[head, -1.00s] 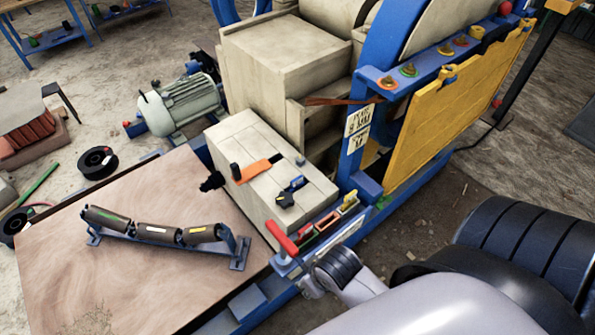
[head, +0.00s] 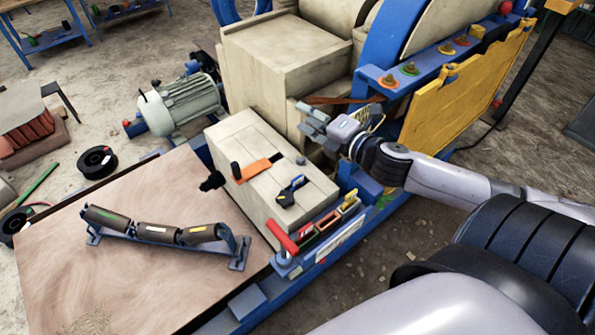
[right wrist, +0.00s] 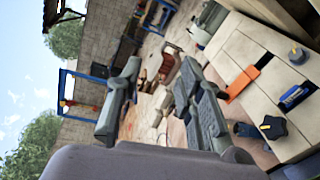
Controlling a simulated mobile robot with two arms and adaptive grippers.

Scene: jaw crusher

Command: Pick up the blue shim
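The blue shim (head: 294,184), a small blue piece with a pale marking, lies on top of the beige block (head: 239,133). It also shows at the right of the right wrist view (right wrist: 293,97). A black piece with a yellow mark (head: 285,200) lies close beside it, on the near side. My right gripper (head: 312,122) is open and empty, in the air above and beyond the shim in the head view. Its two fingers stand apart in the right wrist view (right wrist: 160,95), with the shim outside them. My left gripper is not in view.
An orange bar (head: 258,170) and a small dark knob (head: 300,160) share the block top. A rack with red, green and yellow pieces (head: 327,220) and a red-handled tool (head: 282,238) stand at its front. A roller frame (head: 160,233) lies on the wooden table (head: 80,285).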

